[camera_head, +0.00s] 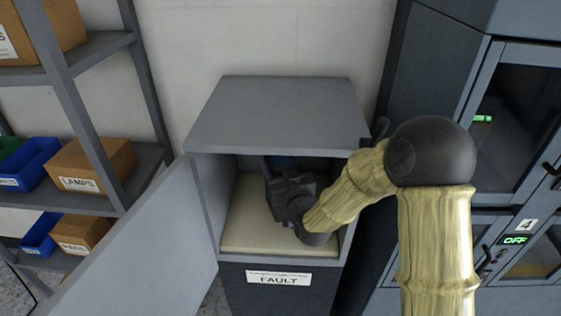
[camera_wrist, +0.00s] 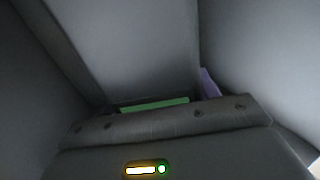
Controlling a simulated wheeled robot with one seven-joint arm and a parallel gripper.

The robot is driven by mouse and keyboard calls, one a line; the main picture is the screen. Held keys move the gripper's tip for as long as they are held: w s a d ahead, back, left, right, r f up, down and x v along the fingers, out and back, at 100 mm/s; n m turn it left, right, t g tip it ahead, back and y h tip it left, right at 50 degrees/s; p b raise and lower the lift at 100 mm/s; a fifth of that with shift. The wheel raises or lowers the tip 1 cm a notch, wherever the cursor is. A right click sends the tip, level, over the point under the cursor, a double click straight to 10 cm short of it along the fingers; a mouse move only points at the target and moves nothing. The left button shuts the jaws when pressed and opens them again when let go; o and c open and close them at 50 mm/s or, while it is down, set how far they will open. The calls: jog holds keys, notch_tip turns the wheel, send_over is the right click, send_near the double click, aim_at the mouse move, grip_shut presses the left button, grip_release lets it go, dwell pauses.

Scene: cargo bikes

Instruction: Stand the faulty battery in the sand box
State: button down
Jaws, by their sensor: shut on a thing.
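The sand box is a grey cabinet (camera_head: 280,262) labelled FAULT, with its front open and a flat pale sand bed (camera_head: 247,225) inside. My gripper (camera_head: 283,180) reaches through the opening, over the sand towards the back. It is shut on the faulty battery, which is mostly hidden behind it in the head view. A small blue patch shows just beyond the gripper. In the wrist view, a dark body with a lit indicator fills the bottom, with a green strip and a purple piece beyond it. Whether the battery touches the sand or is upright cannot be told.
The cabinet's open door (camera_head: 150,245) swings out to the left. A shelf rack (camera_head: 95,165) with cartons and blue bins stands left of it. A tall dark cabinet (camera_head: 440,85) with glass doors stands close on the right. Bare sand shows at the front left of the box.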

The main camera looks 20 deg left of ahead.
dwell(0.3)
jog(key=shift+f, duration=2.15)
jog(key=shift+c, duration=2.1)
grip_release()
jog(key=shift+f, duration=0.1)
